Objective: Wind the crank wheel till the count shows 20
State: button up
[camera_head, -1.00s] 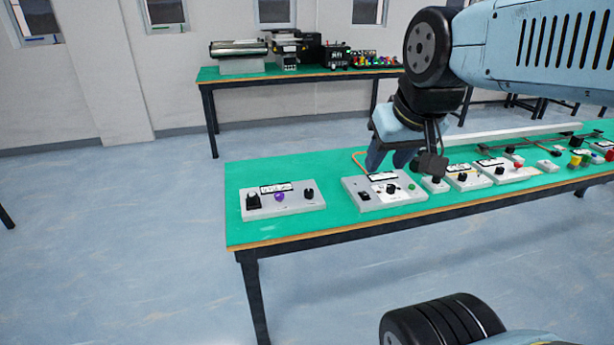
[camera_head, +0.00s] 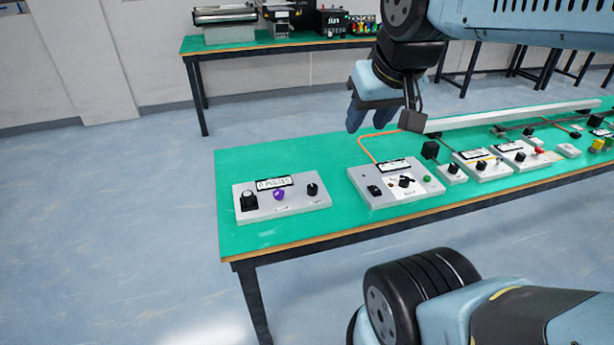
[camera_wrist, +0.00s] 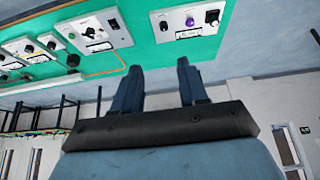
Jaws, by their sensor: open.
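My gripper (camera_head: 368,117) is open and empty, raised over the far side of the green-topped table (camera_head: 290,160). In the wrist view its two blue fingers (camera_wrist: 161,82) stand apart with nothing between them. A grey panel (camera_head: 377,198) on the table, with an orange cable, carries a dark rotary part (camera_head: 404,182), a black switch and a green button. I cannot tell whether the rotary part is the crank wheel. A second grey panel (camera_head: 308,204) to its left has a purple knob (camera_head: 279,194) between two black controls. The panels' small displays are unreadable, so no count can be read.
Smaller control boxes (camera_head: 484,168) line the table to the right, in front of a long pale rail (camera_head: 510,117). A back table (camera_head: 300,44) holds machines.

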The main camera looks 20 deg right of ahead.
jog(key=o, duration=0.3)
jog(key=shift+w, duration=0.2)
jog(key=shift+o, duration=0.3)
jog(key=w+f+n+g, duration=0.1)
jog(key=w+f+n, duration=0.1)
jog(key=w, duration=0.6)
jog(key=shift+w+a+f+n+g, duration=0.2)
jog(key=shift+f+n+g, duration=0.1)
jog(key=shift+n, duration=0.2)
jog(key=n+g, duration=0.4)
jog(key=n, duration=0.4)
send_over(314, 187)
notch_tip(314, 187, down, 22)
notch_tip(314, 187, down, 13)
jog(key=shift+w, duration=0.1)
jog(key=c, duration=1)
